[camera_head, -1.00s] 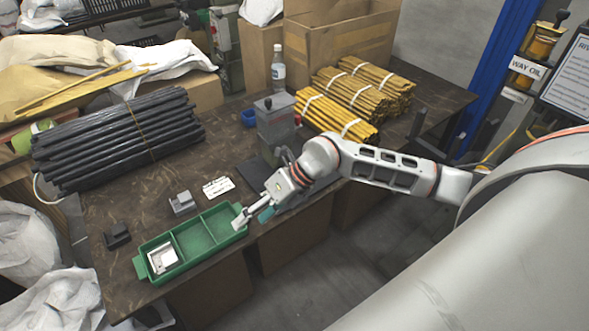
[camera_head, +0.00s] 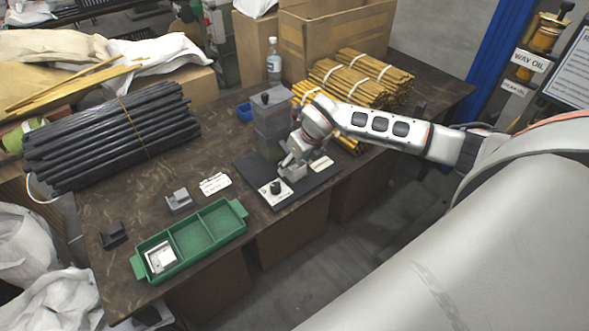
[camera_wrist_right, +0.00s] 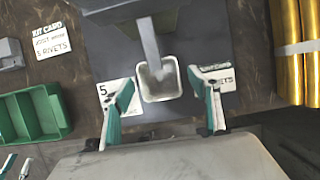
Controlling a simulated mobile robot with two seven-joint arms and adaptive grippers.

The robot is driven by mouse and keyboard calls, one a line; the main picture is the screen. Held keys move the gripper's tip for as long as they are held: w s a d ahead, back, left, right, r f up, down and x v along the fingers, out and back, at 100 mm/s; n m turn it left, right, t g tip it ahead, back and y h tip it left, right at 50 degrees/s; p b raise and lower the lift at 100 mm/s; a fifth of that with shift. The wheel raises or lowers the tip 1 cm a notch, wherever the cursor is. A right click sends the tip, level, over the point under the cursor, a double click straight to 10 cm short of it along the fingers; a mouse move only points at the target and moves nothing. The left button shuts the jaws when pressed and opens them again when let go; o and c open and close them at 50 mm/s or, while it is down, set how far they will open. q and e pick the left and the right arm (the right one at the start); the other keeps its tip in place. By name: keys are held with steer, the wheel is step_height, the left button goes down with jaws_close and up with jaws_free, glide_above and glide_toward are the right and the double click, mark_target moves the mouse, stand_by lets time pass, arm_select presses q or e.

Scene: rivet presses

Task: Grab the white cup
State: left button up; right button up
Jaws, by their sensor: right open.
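A pale, square, open-topped cup (camera_wrist_right: 160,80) sits on the dark base plate of the press, below a grey bar; in the head view it shows small (camera_head: 294,171). My right gripper (camera_wrist_right: 162,80) is open, with one teal-and-white finger on each side of the cup and gaps left between. In the head view my right gripper (camera_head: 291,160) is low over the plate. A similar white square piece (camera_head: 160,258) lies in the left compartment of the green tray (camera_head: 215,250). Teal-and-white finger-like tips (camera_wrist_right: 18,166), apparently my left gripper, show at the wrist view's lower left.
The grey press (camera_head: 271,115) stands just behind the cup. Printed cards (camera_head: 215,184) and small grey brackets (camera_head: 179,201) lie to the left. Yellow rod bundles (camera_head: 360,80) are to the right, black rods (camera_head: 110,140) at the left, a bottle (camera_head: 274,66) behind.

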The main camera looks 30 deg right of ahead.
steer(key=shift+x, duration=1)
steer(key=shift+w, duration=0.1)
steer(key=c, duration=1.1)
steer(key=shift+d+r, duration=0.1)
